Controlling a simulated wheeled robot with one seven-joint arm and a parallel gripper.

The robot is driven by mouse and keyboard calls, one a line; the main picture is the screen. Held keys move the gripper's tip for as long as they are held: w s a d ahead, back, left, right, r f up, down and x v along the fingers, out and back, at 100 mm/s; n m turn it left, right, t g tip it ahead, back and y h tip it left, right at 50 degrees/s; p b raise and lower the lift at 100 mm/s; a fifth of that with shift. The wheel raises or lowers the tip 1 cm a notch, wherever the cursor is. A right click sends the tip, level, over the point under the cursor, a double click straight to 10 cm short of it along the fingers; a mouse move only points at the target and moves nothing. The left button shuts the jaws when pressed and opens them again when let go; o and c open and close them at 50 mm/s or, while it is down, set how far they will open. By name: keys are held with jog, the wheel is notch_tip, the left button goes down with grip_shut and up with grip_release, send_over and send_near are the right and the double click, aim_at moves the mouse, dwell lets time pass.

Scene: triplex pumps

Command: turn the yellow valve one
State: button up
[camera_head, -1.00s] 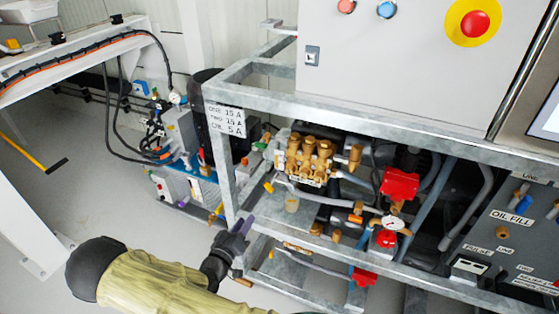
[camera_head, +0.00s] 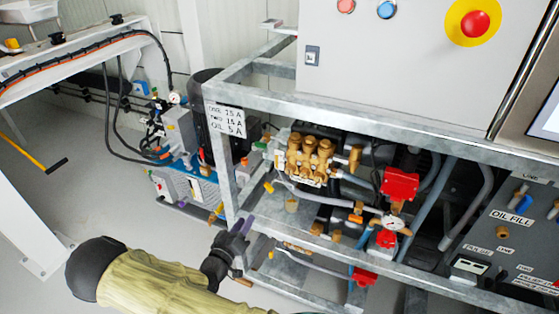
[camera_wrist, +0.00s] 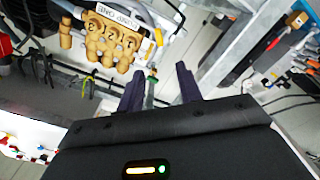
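A small yellow valve handle (camera_head: 268,187) sits at the left end of the brass pump (camera_head: 310,158), inside the grey metal frame. A yellow handle (camera_wrist: 158,37) also shows beside the pump in the wrist view, beyond my fingers. My gripper (camera_head: 246,226) is in front of the frame's left corner post, below and left of the handle in the head view. In the wrist view my gripper (camera_wrist: 160,76) has its two dark purple fingers apart, with nothing held between them. No contact with the valve shows.
The frame's upright post (camera_head: 225,170) and lower rails are close to my gripper. Red valves (camera_head: 400,184) and a gauge (camera_head: 392,222) are to the right of the pump. Another pump unit (camera_head: 180,135) stands behind on the left.

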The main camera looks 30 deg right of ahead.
jog(key=s+a+r+g+y, duration=0.4)
jog(key=a+r+g+y, duration=0.2)
jog(key=y, duration=0.7)
jog(key=s+d+r+n+g+y, duration=0.1)
jog(key=s+d+r+n+g, duration=0.1)
jog(key=s+r, duration=0.6)
jog(key=s, duration=0.4)
jog(key=shift+s+d+r, duration=0.15)
jog(key=shift+s+d, duration=0.05)
jog(key=shift+d, duration=0.1)
